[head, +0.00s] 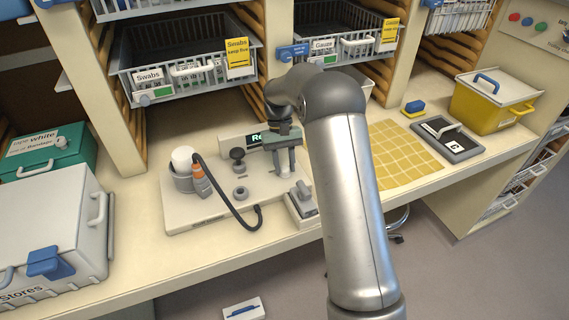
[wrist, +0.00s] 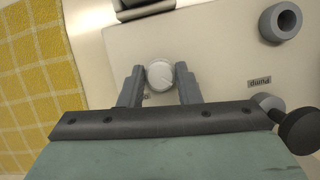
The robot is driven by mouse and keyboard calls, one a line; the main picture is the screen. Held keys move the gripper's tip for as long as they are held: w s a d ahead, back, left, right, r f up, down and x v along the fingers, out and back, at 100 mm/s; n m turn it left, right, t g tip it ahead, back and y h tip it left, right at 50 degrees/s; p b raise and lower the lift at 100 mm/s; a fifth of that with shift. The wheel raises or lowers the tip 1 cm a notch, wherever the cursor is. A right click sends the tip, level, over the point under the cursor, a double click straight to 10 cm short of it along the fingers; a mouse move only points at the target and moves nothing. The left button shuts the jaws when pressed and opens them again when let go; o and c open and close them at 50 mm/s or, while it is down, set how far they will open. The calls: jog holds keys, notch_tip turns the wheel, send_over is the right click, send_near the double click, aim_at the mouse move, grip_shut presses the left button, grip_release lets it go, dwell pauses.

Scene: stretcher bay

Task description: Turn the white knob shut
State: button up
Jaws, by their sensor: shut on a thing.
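The white knob (wrist: 160,75) is a small round disc on the pale panel (wrist: 220,55), with a faint line on its face. In the wrist view it sits between the two grey fingers of my gripper (wrist: 160,84), near their tips. My gripper is shut on it. In the head view my gripper (head: 285,168) points down at the right part of the panel (head: 205,208).
On the panel stand a dark round knob (head: 237,155), a grey ring (head: 241,193), and a white cylinder (head: 182,160) with an orange-labelled bottle and black hose. A grey-handled block (head: 302,205) is at its front right. Right lies a yellow gridded mat (head: 402,152). Wire baskets hang above.

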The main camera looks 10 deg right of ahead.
jog(key=o, duration=1)
jog(key=shift+c, duration=0.2)
jog(key=v, duration=1.7)
jog(key=shift+r, duration=0.25)
jog(key=shift+a, duration=0.1)
